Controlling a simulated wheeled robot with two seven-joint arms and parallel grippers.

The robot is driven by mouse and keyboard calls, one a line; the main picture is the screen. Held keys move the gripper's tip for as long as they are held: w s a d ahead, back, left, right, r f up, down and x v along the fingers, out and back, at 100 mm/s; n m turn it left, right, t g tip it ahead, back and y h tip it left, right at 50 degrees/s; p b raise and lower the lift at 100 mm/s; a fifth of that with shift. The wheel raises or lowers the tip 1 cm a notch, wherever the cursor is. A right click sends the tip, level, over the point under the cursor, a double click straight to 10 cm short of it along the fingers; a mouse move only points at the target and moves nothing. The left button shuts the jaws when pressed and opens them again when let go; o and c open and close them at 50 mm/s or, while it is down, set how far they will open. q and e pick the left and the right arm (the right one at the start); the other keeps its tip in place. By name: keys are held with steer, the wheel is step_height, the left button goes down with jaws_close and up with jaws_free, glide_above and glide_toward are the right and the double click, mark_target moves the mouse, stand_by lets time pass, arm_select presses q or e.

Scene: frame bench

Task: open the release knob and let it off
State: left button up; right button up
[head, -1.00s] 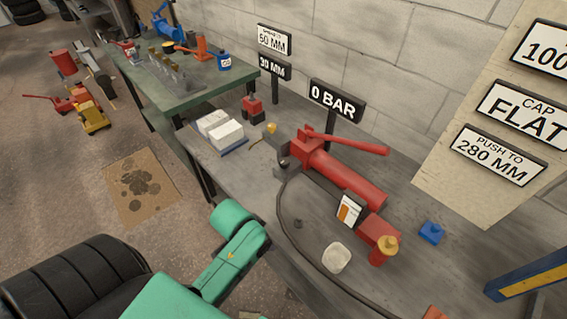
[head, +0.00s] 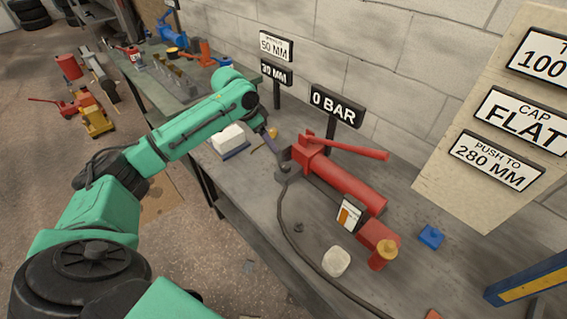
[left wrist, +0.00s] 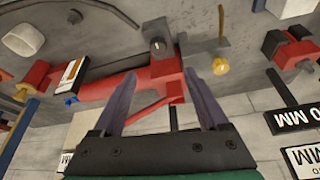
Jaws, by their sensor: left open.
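A red hand pump (head: 340,180) with a long red handle (head: 345,146) lies on the grey bench. A brass-yellow round knob (head: 273,132), seemingly the release knob, is at the pump's grey end block. In the left wrist view the knob (left wrist: 220,65) sits just right of the right finger, outside the jaws. My left gripper (head: 268,140) is by the pump's end, partly hidden by its own arm in the head view. In the left wrist view its jaws (left wrist: 160,75) are open and empty, with the pump's red end beyond them. My right gripper is not in view.
A black sign (head: 336,104) reading 0 BAR stands behind the pump. A black hose (head: 284,215) runs from the pump's end along the bench. A white block (head: 228,138) lies left of the gripper. A blue piece (head: 431,236) and a pale lump (head: 336,262) lie at right.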

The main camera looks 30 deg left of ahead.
mark_target(285, 165)
arm_select(q)
steer(key=x, duration=1.4)
steer(key=shift+s+d+f, duration=0.1)
steer(key=shift+d+f, duration=0.05)
steer(key=shift+d, duration=0.05)
jaws_close()
